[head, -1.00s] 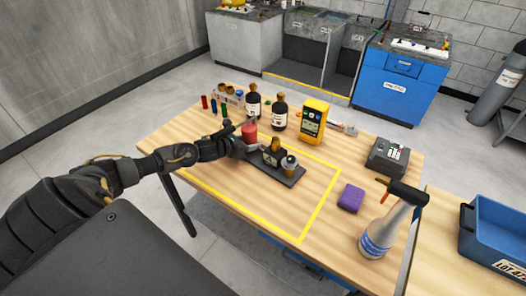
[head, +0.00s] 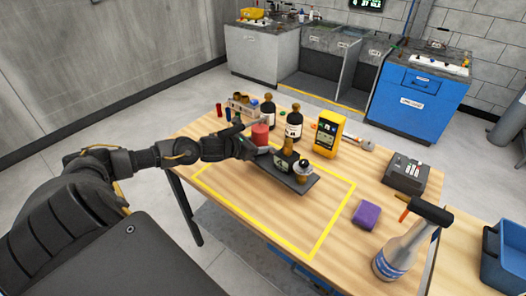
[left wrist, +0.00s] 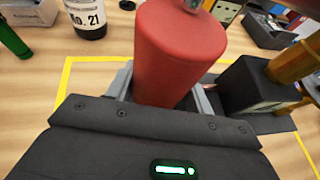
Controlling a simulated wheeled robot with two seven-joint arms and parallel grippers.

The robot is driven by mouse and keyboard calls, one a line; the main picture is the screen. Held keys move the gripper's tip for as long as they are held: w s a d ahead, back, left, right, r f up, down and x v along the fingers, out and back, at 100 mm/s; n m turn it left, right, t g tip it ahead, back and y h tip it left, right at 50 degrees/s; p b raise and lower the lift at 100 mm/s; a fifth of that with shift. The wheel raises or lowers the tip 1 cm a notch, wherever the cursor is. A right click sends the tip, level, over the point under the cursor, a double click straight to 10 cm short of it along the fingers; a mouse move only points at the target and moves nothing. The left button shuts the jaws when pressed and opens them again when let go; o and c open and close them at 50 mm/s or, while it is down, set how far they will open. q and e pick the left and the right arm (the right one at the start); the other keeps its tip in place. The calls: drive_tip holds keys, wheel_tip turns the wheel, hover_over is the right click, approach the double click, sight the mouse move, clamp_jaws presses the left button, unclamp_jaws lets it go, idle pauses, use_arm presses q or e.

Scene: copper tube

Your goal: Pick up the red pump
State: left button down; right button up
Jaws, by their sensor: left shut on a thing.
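The red pump (head: 260,135) is a red cylinder at the left end of a dark base plate (head: 306,184). My left gripper (head: 250,148) comes in from the left and is shut on the red pump. In the left wrist view the red pump (left wrist: 178,55) stands upright between the two grey fingers, which press on its sides. The plate also carries a black block with a brass top (head: 284,162) and a small metal-topped part (head: 303,170). I cannot tell whether the pump's bottom touches the plate. My right gripper is not in view.
Dark bottles (head: 293,126), a yellow meter (head: 328,133) and a rack with small tubes (head: 240,106) stand behind. A purple sponge (head: 367,214), a grey device (head: 407,172) and a spray bottle (head: 402,246) are to the right. The front area inside the yellow outline is clear.

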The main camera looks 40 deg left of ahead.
sight(256, 139)
use_arm(q)
drive_tip(key=s+r, duration=0.2)
drive_tip(key=r, duration=0.1)
drive_tip(key=s+r+b, duration=0.1)
drive_tip(key=shift+d+r, duration=0.2)
drive_tip(key=s+d+r+b, duration=0.1)
drive_tip(key=s+r, duration=0.3)
drive_tip(key=s, duration=0.4)
drive_tip(key=shift+s+d+b, duration=0.3)
drive_tip(key=shift+d+b, duration=0.1)
drive_tip(key=shift+b, duration=0.05)
